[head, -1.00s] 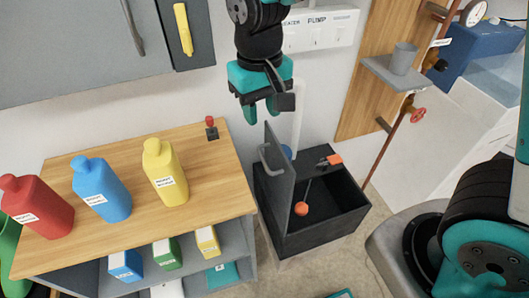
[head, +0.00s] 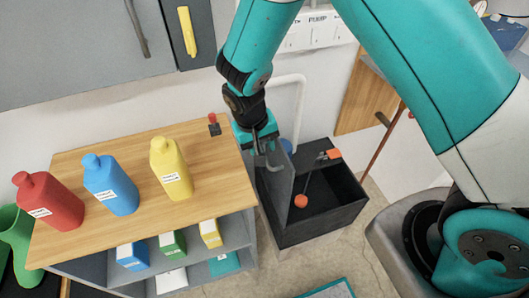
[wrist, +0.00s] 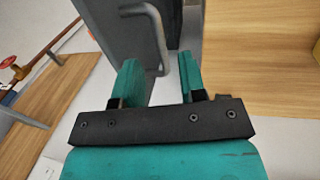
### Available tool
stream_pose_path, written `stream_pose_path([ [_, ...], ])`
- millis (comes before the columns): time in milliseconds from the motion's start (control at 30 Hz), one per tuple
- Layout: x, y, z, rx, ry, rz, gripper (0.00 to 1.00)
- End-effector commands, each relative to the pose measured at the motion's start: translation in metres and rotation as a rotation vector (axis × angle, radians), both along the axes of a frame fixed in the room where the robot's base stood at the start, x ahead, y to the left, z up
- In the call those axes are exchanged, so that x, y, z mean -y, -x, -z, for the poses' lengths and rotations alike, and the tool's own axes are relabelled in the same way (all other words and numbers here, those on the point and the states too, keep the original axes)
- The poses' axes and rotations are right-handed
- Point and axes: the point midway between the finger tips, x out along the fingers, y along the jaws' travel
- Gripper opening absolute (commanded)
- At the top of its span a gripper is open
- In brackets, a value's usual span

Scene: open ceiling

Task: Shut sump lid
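The sump is a dark open-topped box (head: 318,228) on the floor beside the wooden-topped bench in the head view. Its grey lid (head: 284,185) stands upright, open, along the box's left side. My gripper (head: 262,150) is at the lid's upper part, by the handle. In the wrist view my gripper (wrist: 160,80) is open, its teal fingers apart with the handle's lower end between them. I cannot tell whether either finger touches it.
Inside the sump is an orange float (head: 300,201) on a rod, with an orange block (head: 334,154) near the back rim. The bench (head: 120,225) stands close on the left, bearing red, blue and yellow bottles and a red-knobbed switch (head: 214,125). A pale pipe (head: 300,100) rises behind.

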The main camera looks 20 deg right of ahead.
Motion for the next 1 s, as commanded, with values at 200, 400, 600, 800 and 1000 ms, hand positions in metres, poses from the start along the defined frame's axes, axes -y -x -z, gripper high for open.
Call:
stream_pose_path([
  [200, 0.007, 0.0, 0.033, -0.002, 0.001, 0.0, 0.38],
  [400, 0.009, 0.0, 0.045, 0.001, -0.001, 0.0, 0.38],
  [600, 0.009, 0.0, 0.045, 0.001, -0.001, 0.0, 0.38],
  [800, 0.009, 0.0, 0.045, 0.001, -0.001, 0.0, 0.04],
  [1000, 0.009, 0.0, 0.045, 0.001, -0.001, 0.0, 0.0],
])
